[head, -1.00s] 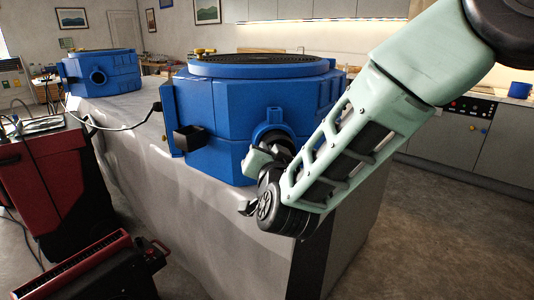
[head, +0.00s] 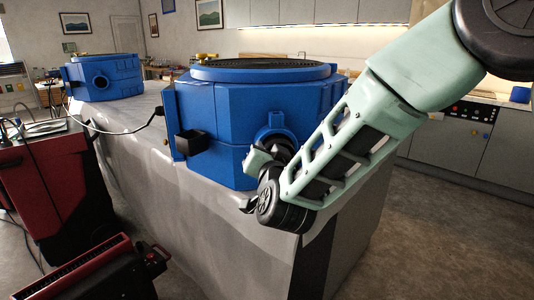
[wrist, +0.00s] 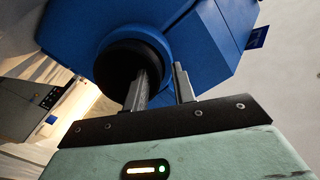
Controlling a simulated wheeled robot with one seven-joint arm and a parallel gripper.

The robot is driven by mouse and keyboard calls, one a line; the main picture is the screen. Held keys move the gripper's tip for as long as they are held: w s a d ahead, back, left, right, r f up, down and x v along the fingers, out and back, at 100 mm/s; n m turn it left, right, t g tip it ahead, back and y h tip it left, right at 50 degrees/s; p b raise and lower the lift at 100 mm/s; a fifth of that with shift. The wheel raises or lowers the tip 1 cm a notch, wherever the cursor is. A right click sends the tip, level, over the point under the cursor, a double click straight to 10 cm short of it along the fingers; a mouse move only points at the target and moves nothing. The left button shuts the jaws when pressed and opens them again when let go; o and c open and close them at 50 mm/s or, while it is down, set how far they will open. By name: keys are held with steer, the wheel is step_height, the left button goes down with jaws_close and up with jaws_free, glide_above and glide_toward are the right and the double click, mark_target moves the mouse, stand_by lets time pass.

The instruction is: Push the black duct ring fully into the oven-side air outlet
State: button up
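The oven is a large blue many-sided unit (head: 222,105) with a dark round top, on the draped table. Its air outlet has a blue collar (head: 275,121) on the front face. The black duct ring (head: 284,140) is at this outlet, partly hidden by my wrist. In the wrist view the black ring (wrist: 118,68) shows as a thick dark round opening against the blue body. My gripper (wrist: 162,68) is open with a clear gap between its fingers. The left finger overlaps the ring's opening; the right finger is beside its outer edge. Contact and seating depth cannot be told.
A dark box-shaped fitting (head: 190,141) sticks out of the blue unit's left side. A second blue unit (head: 103,76) stands at the table's far end. Red machines (head: 45,190) stand on the floor at left. Floor at right is clear.

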steer(key=shift+s, duration=0.1)
steer(key=b+v, duration=0.3)
steer(key=v, duration=1.4)
steer(key=shift+s, duration=0.1)
jaws_close()
steer(key=d+p+x, duration=0.3)
steer(key=p+x, duration=1.1)
steer(key=shift+w, duration=0.4)
steer(key=shift+d+r, duration=0.1)
